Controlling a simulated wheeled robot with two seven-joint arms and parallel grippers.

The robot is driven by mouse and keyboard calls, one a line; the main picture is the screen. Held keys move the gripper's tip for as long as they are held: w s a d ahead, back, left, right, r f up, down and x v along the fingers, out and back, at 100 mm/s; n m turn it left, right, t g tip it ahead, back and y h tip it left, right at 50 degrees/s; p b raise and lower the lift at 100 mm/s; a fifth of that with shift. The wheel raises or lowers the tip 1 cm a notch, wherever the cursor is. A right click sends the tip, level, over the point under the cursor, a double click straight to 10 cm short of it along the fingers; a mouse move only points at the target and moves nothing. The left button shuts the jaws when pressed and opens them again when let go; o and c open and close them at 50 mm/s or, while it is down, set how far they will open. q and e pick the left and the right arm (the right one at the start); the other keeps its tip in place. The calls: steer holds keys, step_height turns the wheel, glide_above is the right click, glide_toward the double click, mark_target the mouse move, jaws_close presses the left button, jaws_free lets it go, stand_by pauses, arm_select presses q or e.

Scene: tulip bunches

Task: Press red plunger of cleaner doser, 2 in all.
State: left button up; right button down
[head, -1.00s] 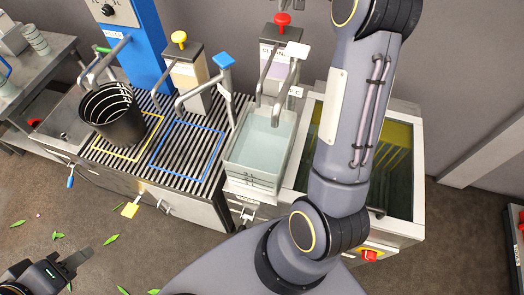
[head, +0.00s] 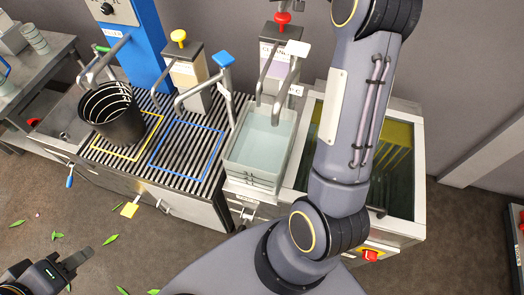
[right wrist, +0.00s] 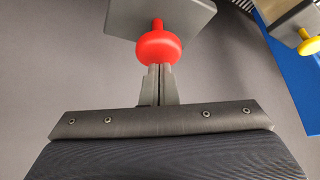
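The cleaner doser (head: 279,50) is a grey box on the back wall, behind the clear tub. Its red plunger (head: 282,18) stands on top. In the right wrist view the red plunger (right wrist: 158,46) is a round knob on a short red stem, directly beyond my right gripper (right wrist: 160,72). The right fingers are together and empty, with their tips at the knob's near edge; I cannot tell whether they touch it. My left gripper (head: 78,262) is low at the left, away from the dosers.
A clear tub (head: 259,150) of liquid stands below the taps. A doser with a yellow plunger (head: 179,37) and a blue-topped tap (head: 222,61) are to its left. A black bucket (head: 112,122) stands on the slatted rack (head: 184,150). Leaves lie on the floor.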

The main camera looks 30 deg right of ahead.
mark_target(283, 16)
steer(key=shift+f+b, duration=1.05)
steer(key=shift+f, duration=0.8)
step_height(283, 16, up, 8)
steer(key=p, duration=0.6)
steer(key=shift+f+p, duration=0.15)
steer(key=shift+p, duration=0.15)
steer(key=shift+f, duration=0.1)
steer(key=s+a+r+n+y, duration=0.2)
steer(key=s+a+y, duration=0.3)
steer(key=s+a, duration=1.85)
steer(key=s+a+f, duration=0.5)
steer(key=s+f, duration=0.1)
steer(key=s, duration=0.5)
steer(key=shift+s+a+n+y, duration=0.15)
steer(key=shift+s+n+y, duration=0.15)
steer(key=shift+y, duration=0.1)
